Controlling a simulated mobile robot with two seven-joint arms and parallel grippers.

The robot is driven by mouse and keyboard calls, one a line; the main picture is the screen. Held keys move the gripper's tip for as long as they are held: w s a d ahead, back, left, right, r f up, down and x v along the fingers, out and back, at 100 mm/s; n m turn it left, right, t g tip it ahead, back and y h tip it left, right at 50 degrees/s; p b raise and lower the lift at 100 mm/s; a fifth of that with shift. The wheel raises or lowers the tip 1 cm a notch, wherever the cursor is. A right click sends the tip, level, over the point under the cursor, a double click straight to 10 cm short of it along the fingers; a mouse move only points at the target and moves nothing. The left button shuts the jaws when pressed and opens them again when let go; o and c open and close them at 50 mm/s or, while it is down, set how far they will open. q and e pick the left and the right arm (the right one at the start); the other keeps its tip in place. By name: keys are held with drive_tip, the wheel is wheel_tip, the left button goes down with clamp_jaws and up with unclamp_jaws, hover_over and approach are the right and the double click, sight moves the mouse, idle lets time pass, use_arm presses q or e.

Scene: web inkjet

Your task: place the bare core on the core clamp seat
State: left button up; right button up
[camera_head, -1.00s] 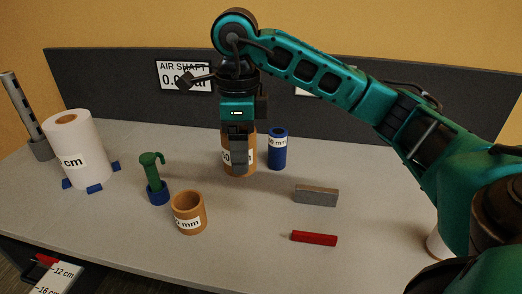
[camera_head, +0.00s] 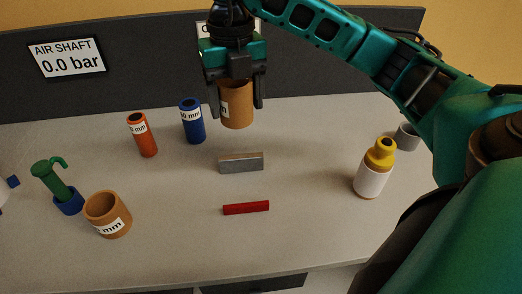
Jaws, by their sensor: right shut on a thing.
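My right gripper (camera_head: 232,98) is shut on a brown cardboard core (camera_head: 237,106), with one finger on each side of it. The core is upright, with part of a white label showing, and is held above the back of the table. Another brown core (camera_head: 107,215) with a "mm" label stands at the front left. No core clamp seat can be made out for certain. A short grey cylinder (camera_head: 407,136) at the far right is partly hidden by my right arm. My left gripper is not in view.
An orange tube (camera_head: 142,135) and a blue tube (camera_head: 192,122) stand left of the held core. A grey block (camera_head: 241,163) and red bar (camera_head: 246,208) lie in front. A yellow-topped bottle (camera_head: 373,170) stands right. A green hooked tool (camera_head: 55,182) stands left.

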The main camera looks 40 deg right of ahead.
drive_tip(key=shift+m, duration=0.3)
wheel_tip(320, 180, down, 15)
drive_tip(key=shift+d+f+b, duration=0.1)
drive_tip(key=shift+d+b, duration=0.05)
drive_tip(key=shift+b, duration=0.75)
wheel_tip(320, 180, down, 4)
drive_tip(key=shift+s+f, duration=0.1)
drive_tip(key=shift+f, duration=0.35)
drive_tip(key=shift+f+b, duration=0.2)
drive_tip(key=shift+b, duration=0.1)
drive_tip(key=o, duration=1.1)
drive_tip(key=shift+r, duration=0.1)
